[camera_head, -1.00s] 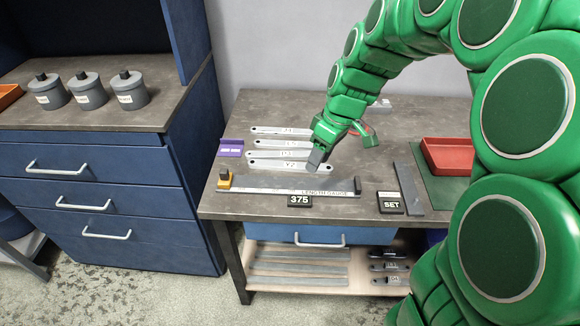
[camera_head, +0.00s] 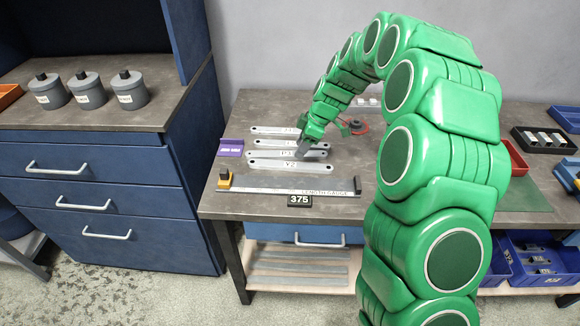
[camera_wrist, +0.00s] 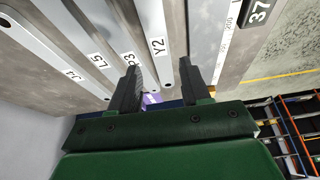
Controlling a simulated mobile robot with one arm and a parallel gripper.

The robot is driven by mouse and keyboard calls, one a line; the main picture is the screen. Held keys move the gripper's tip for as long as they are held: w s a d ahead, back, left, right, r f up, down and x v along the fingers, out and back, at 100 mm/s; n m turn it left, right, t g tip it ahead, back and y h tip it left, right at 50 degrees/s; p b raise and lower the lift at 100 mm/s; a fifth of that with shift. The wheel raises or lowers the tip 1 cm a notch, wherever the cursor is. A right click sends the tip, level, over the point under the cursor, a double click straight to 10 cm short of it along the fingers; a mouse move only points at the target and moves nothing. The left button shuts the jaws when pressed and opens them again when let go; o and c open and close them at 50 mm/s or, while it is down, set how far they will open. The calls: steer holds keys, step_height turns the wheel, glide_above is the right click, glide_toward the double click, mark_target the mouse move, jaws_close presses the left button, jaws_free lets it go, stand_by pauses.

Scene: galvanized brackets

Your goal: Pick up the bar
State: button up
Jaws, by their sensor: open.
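I cannot tell whether the fingers touch anything.
A length gauge (camera_head: 265,189) with end blocks lies along the front edge, by a sign reading 375 (camera_head: 299,200). A purple block (camera_head: 231,147) stands left of the bars. A red tray (camera_head: 516,158) is partly behind my arm. Blue bins (camera_head: 535,262) stand low right.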

mark_target(291, 165)
steer(key=shift+x, duration=3.8)
steer(key=shift+d, duration=0.15)
jaws_close()
